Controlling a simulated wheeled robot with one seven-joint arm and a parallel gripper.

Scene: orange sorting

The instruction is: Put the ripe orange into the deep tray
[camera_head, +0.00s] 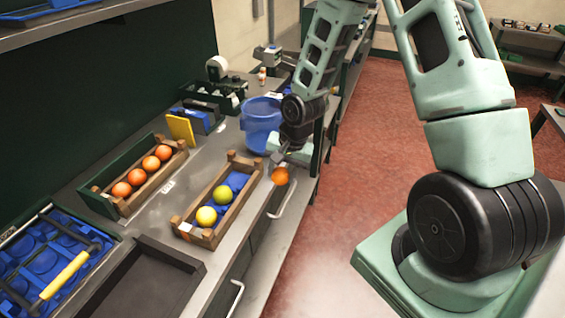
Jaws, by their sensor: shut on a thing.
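An orange fruit (280,176) is held in my gripper (283,164), just beyond the right end of the near wooden crate in the picture, by the counter's front edge. My gripper is shut on it, and its fingers are small and partly hidden. A dark, empty tray (190,262) sits at the front left. I cannot tell for certain which container is the deep tray.
A blue bucket (261,123) stands behind my gripper on the counter. A blue moulded case with a yellow handle (65,275) is at the far left. Drawer handles project below the counter edge.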

